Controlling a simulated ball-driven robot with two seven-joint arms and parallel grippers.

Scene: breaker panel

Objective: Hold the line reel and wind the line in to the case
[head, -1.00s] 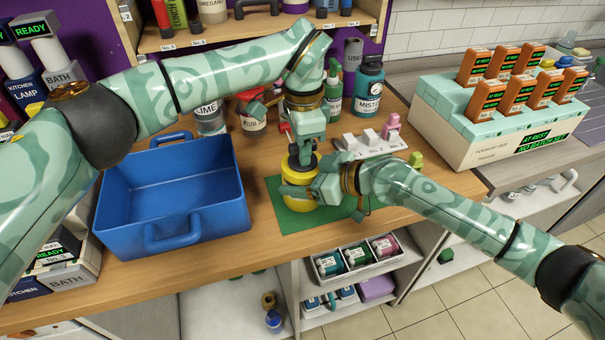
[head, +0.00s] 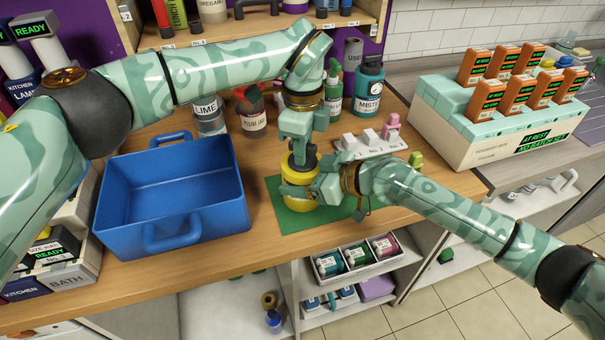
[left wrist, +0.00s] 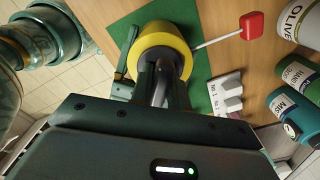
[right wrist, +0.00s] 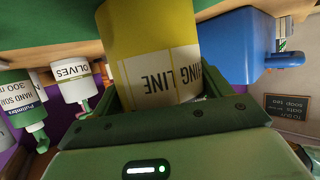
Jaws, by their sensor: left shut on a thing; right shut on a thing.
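The line reel is a yellow case (head: 296,203) standing upright on a green mat (head: 272,217) on the counter. Its printed label shows in the right wrist view (right wrist: 160,70). My right gripper (head: 314,188) is shut on the side of the case. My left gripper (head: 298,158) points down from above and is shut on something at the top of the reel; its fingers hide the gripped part. In the left wrist view a white line (left wrist: 215,39) runs from the yellow reel (left wrist: 165,38) across the mat to a red tag (left wrist: 252,25) on the wood.
A blue tray (head: 172,190) stands left of the mat. Bottles, including a plum jam bottle (head: 252,112) and a teal bottle (head: 368,88), stand behind. A white switch block (head: 370,143) is behind right. The counter's front edge is close to the mat.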

